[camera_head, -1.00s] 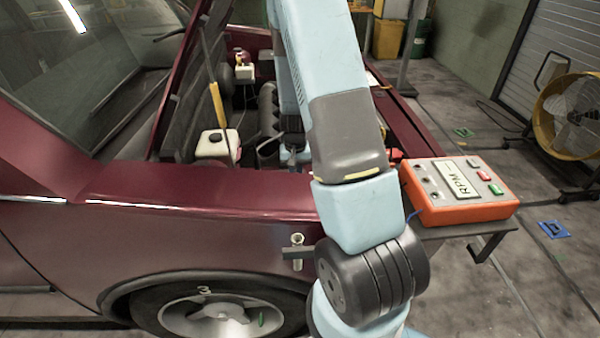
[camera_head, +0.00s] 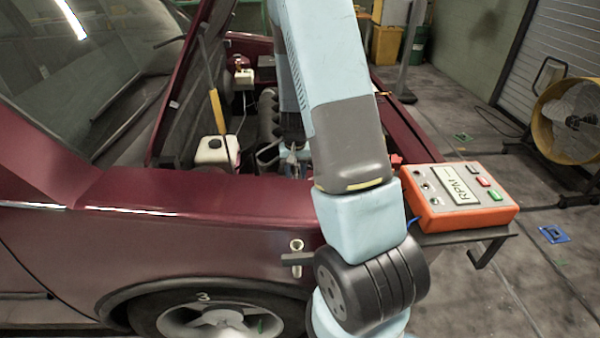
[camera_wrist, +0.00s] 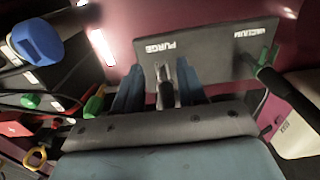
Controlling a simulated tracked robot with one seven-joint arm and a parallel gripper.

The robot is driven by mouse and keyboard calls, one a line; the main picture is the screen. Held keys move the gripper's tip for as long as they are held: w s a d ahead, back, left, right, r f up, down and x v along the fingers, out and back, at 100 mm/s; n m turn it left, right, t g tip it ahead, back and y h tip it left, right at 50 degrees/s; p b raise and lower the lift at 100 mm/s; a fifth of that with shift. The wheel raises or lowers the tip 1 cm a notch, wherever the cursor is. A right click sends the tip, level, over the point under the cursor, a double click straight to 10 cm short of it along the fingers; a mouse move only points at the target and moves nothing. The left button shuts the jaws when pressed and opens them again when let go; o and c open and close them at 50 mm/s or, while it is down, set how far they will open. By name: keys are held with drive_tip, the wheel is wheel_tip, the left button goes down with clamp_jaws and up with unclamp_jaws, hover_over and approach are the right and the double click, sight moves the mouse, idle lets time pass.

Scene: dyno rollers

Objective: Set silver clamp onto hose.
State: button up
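In the wrist view, the two blue fingers of my gripper (camera_wrist: 160,92) point at a grey plate (camera_wrist: 205,50) marked PURGE and VACUUM. The fingers are apart. A narrow silver-grey metal piece (camera_wrist: 185,82) shows between them, just below the PURGE mark. It may be the silver clamp, but I cannot tell whether the fingers touch it. A dark hose (camera_wrist: 290,97) with a green end (camera_wrist: 264,62) meets the plate at the VACUUM mark, right of the fingers. In the head view, my gripper is small and partly hidden in the engine bay.
In the wrist view, a blue cap (camera_wrist: 38,42), another green-ended part (camera_wrist: 94,105) and a yellow ring (camera_wrist: 36,157) crowd the left. In the head view, the maroon fender (camera_head: 200,200) lies before the engine bay. An orange RPM box (camera_head: 462,197) stands on a shelf at right.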

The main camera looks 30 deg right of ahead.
sight(295, 178)
drive_tip(key=shift+r, duration=0.2)
wheel_tip(295, 178, up, 13)
drive_tip(key=shift+r, duration=0.15)
idle(0.6)
drive_tip(key=shift+r, duration=0.1)
